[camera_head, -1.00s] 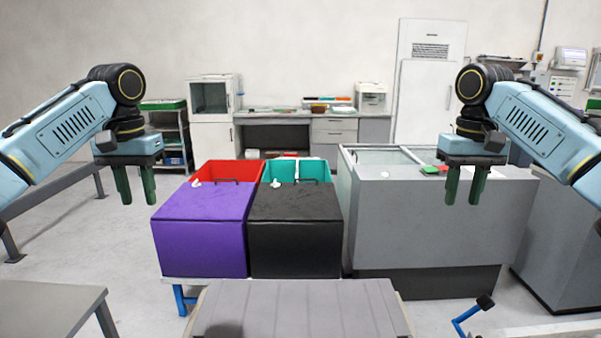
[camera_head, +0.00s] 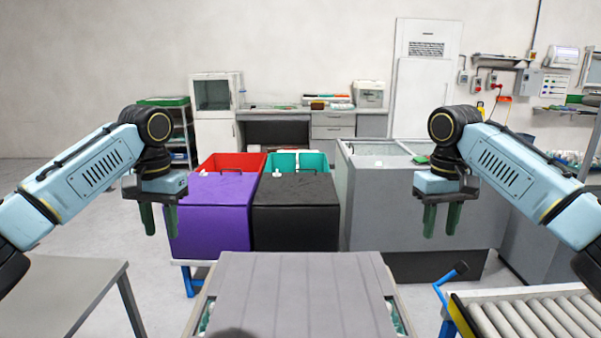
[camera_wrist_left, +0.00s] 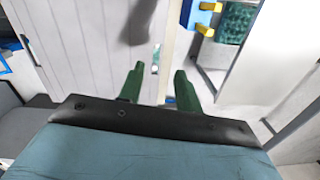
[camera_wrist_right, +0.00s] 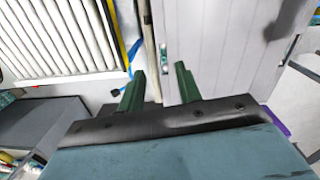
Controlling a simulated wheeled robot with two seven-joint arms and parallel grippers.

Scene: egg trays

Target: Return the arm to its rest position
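My left gripper (camera_head: 158,219) hangs with its green fingers pointing down, above the floor left of the grey slatted lid. In the left wrist view its fingers (camera_wrist_left: 158,86) are apart with nothing between them. My right gripper (camera_head: 442,220) hangs the same way, in front of the grey cabinet in the picture. In the right wrist view its fingers (camera_wrist_right: 160,86) are also apart and empty. Both arms are raised at the sides, nearly mirrored. Neither gripper touches anything.
The grey slatted lid (camera_head: 295,290) lies low between the arms. Beyond it stand a purple box (camera_head: 212,215), a black box (camera_head: 296,215) and a grey cabinet (camera_head: 385,205). A roller conveyor (camera_head: 530,318) is at lower right, a grey table (camera_head: 65,290) at lower left.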

